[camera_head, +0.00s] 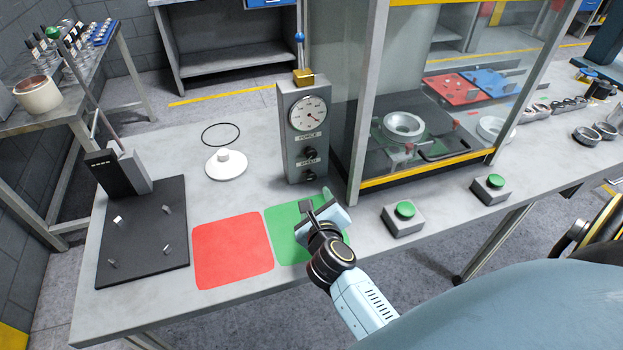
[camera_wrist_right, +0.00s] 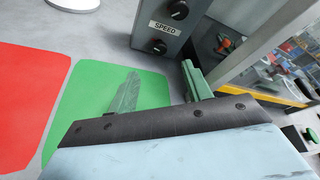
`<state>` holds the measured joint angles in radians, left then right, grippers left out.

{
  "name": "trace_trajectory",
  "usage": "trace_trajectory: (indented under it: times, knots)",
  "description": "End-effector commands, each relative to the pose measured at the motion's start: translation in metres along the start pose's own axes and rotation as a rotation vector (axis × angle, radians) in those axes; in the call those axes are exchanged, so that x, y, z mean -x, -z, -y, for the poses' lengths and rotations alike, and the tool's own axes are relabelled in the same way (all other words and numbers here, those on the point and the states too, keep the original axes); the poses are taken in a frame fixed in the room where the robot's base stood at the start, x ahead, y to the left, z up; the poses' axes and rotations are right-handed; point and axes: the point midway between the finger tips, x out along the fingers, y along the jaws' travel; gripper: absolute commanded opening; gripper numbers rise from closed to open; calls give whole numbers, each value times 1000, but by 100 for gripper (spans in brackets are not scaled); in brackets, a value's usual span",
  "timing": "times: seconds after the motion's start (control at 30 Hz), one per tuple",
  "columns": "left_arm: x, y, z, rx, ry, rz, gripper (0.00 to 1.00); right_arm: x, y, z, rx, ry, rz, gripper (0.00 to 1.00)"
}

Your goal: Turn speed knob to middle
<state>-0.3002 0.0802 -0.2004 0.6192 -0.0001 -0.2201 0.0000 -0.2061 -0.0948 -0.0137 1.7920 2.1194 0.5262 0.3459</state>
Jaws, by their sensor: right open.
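The speed knob (camera_head: 309,175) is a small black knob low on the front of the grey control box. It also shows in the wrist view (camera_wrist_right: 157,46), just below the SPEED label (camera_wrist_right: 163,27). Its pointer setting is too small to read. My right gripper (camera_head: 319,205) is open and empty over the green mat, in front of and below the knob, apart from it. In the wrist view its two greenish fingers (camera_wrist_right: 160,88) stand apart, with the knob beyond them. My left gripper is not in view.
The control box (camera_head: 293,125) carries a dial (camera_head: 309,113), a FORCE knob (camera_head: 310,153) and a blue-tipped lever (camera_head: 299,40). A glass-walled machine stands close to its right. Red (camera_head: 232,250) and green (camera_head: 285,245) mats lie in front. Green buttons (camera_head: 405,209) are at right.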

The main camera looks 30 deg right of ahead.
Motion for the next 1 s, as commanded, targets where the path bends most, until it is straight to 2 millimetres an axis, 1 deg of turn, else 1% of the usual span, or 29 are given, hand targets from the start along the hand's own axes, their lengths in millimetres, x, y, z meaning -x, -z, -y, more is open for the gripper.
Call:
trace_trajectory:
  times: [0.07,0.17,0.27,0.5,0.6,0.7,0.83,1.0]
  knots:
    - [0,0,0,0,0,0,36,-3,6,-2,-31,-5,-32,50]
    - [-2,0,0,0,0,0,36,-12,8,-3,-39,-6,-41,50]
    - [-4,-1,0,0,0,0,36,-28,8,-3,-38,-6,-40,50]
    - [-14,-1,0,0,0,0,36,-80,10,-4,-35,-6,-38,50]
    - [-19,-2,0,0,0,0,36,-100,11,-4,-35,-6,-38,50]
    - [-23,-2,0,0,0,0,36,-115,12,-4,-36,-7,-38,50]
    - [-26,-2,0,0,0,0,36,-128,12,-4,-36,-8,-37,50]
    - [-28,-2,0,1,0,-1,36,-135,12,-4,-36,-8,-37,50]
